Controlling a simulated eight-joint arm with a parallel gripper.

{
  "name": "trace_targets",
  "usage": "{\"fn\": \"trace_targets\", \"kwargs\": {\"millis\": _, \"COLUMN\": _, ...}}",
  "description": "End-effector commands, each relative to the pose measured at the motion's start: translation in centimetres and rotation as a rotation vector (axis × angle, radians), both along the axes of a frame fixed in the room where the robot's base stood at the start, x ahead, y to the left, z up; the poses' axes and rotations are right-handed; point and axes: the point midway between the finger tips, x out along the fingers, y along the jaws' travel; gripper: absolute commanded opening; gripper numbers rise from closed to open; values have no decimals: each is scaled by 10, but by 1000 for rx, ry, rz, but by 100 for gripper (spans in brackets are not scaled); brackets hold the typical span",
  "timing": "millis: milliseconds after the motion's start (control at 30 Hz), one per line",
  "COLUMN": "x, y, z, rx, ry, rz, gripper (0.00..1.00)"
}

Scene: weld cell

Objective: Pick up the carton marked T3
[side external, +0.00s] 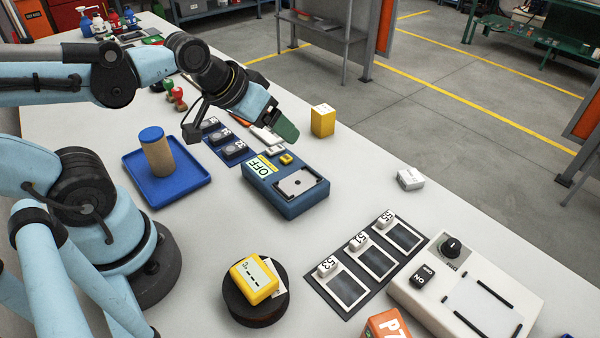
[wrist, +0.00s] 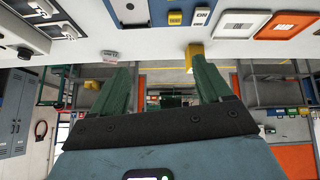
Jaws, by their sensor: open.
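I cannot read T3 on any carton. A small white carton (side external: 410,179) with faint, unreadable marks lies on the bare right part of the table; a small white box, seemingly the same one, shows in the wrist view (wrist: 110,56). A yellow carton (side external: 323,120) stands upright near the table's far edge; a yellow block beyond my right-hand finger in the wrist view (wrist: 193,50) looks like it. My gripper (side external: 285,130) is above the table, left of the yellow carton and apart from it. In the wrist view its green fingers (wrist: 162,68) are spread with nothing between them.
A blue OFF box (side external: 287,204) stands below my gripper. A blue tray (side external: 140,190) holds a capped cylinder (side external: 156,153). A yellow device (side external: 254,279) sits on a round dark stand. A numbered panel (side external: 340,300), a white control box (side external: 430,310) and an orange block (side external: 387,323) are in front.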

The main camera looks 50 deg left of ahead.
Motion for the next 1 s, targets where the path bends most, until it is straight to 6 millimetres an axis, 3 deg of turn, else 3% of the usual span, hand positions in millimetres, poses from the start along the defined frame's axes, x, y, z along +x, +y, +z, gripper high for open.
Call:
{"fn": "trace_targets", "kwargs": {"millis": 333, "x": 74, "y": 10, "z": -7, "rx": -656, "ry": -61, "rz": 625, "gripper": 78}}
{"fn": "trace_targets", "kwargs": {"millis": 600, "x": 125, "y": 34, "z": -26, "rx": -1242, "ry": -62, "rz": 1115, "gripper": 78}}
{"fn": "trace_targets", "kwargs": {"millis": 800, "x": 152, "y": 61, "z": -48, "rx": -1702, "ry": -23, "rz": 1446, "gripper": 78}}
{"fn": "trace_targets", "kwargs": {"millis": 1000, "x": 164, "y": 86, "z": -69, "rx": -2107, "ry": 48, "rz": 1688, "gripper": 78}}
